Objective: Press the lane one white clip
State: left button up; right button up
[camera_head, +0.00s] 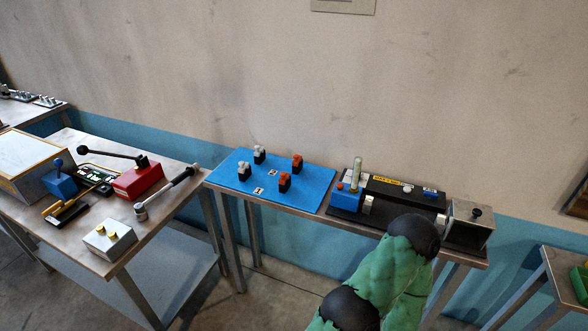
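Two white-topped clips stand on a blue board, one at the back (260,152) and one at the front left (244,170). Two orange-red-topped clips stand to their right, one at the back (297,162) and one at the front (285,181). The blue board (312,189) lies on the middle table by the wall. Small white labels lie on it, too small to read, so I cannot tell which lane is one. Neither of my grippers is in view. A green padded arm of mine with dark joints rises at the lower right, apart from the clips.
Right of the board is a dark fixture (400,187) with a blue block and upright handle, then a metal box (468,225). The left table (75,232) holds a red block with black lever (138,177), a wrench-like tool (165,193) and a button box (110,240).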

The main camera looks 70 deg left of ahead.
aim_at(243, 166)
jog(key=u, duration=2.45)
jog(key=j, duration=0.1)
